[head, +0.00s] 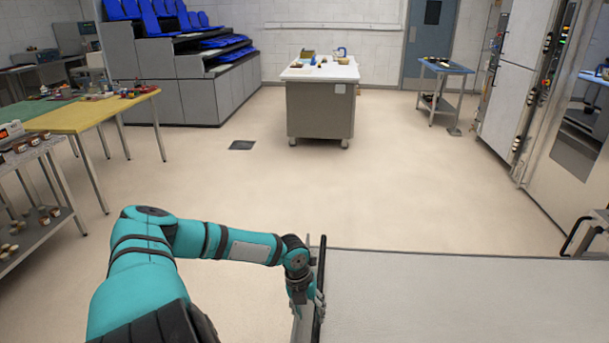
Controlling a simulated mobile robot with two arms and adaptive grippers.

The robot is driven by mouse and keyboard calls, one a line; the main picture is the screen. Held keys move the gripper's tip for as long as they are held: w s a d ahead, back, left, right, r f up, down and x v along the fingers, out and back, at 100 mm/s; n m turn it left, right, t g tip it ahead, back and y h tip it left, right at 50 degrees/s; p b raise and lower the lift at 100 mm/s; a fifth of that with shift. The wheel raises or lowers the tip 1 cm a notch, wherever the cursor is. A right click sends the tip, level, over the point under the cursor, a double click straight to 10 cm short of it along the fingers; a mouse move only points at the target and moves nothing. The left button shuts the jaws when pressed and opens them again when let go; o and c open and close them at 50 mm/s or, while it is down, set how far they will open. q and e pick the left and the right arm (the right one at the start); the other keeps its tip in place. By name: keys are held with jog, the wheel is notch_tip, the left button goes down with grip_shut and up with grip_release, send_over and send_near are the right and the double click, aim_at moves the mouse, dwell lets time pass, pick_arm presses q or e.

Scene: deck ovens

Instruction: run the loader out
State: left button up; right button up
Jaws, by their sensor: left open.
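The loader (455,297) shows as a broad, flat light-grey surface at the lower right, cut off by the bottom and right edges of the head view. A dark upright bar (321,262) runs along its left edge. My left gripper (315,306) is at this bar, at the end of my teal arm. Its fingers are open, small in the view and partly covered by the wrist. I cannot tell whether they touch the bar. My right gripper is not in view.
Deck ovens (545,100) stand along the right, with a dark handle (577,236) low down. A white-topped worktable (320,72) stands ahead, a small blue-topped table (445,68) at the back right. A yellow table (95,113) and metal cart (35,153) are left. The middle floor is clear.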

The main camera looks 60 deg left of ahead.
pick_arm(q)
notch_tip(320, 180, up, 7)
jog(key=s+a, duration=0.1)
jog(key=shift+f, duration=0.2)
dwell(0.5)
